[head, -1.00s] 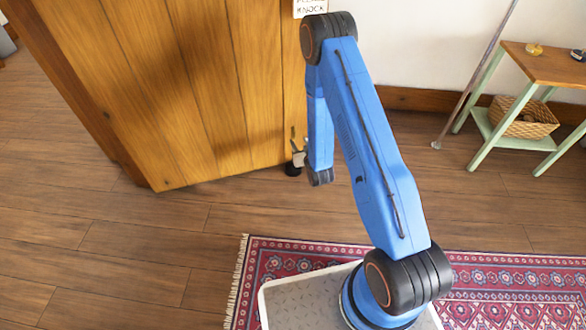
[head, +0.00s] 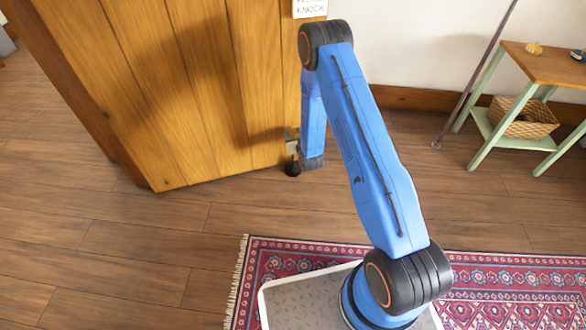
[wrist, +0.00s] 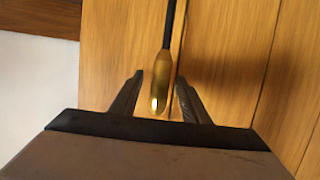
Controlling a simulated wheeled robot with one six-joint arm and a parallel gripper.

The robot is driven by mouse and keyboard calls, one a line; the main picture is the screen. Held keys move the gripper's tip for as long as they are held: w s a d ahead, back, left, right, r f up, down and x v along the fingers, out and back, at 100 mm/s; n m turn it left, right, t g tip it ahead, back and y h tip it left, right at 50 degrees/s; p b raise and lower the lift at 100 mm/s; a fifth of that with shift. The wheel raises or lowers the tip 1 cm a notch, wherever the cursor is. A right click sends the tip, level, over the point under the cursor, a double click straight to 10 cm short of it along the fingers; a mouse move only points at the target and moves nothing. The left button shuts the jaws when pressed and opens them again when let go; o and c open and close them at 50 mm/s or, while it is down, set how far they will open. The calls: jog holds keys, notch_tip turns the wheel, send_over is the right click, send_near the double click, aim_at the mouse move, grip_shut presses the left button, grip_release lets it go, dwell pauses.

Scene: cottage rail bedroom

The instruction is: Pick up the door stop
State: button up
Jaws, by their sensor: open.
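In the head view the door stop (head: 292,168) shows as a small dark round base on the floor at the foot of the wooden door. My gripper (head: 291,143) is just above it, partly hidden by my arm. In the wrist view a slim dark stem with a rounded brass end (wrist: 160,92), which looks like the door stop's handle, reaches between the two fingers. My gripper (wrist: 157,95) is open, with one finger on each side of the brass end and a gap showing on both sides. The base is out of the wrist view.
The wooden door (head: 190,100) stands close to my gripper. To the right, a thin pole (head: 478,70) leans by a small table (head: 545,62) with a basket (head: 520,117) on its shelf. A red patterned rug (head: 500,275) lies in front. Floor at left is clear.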

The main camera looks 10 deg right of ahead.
jog(key=shift+c, duration=0.3)
grip_shut()
dwell(1.1)
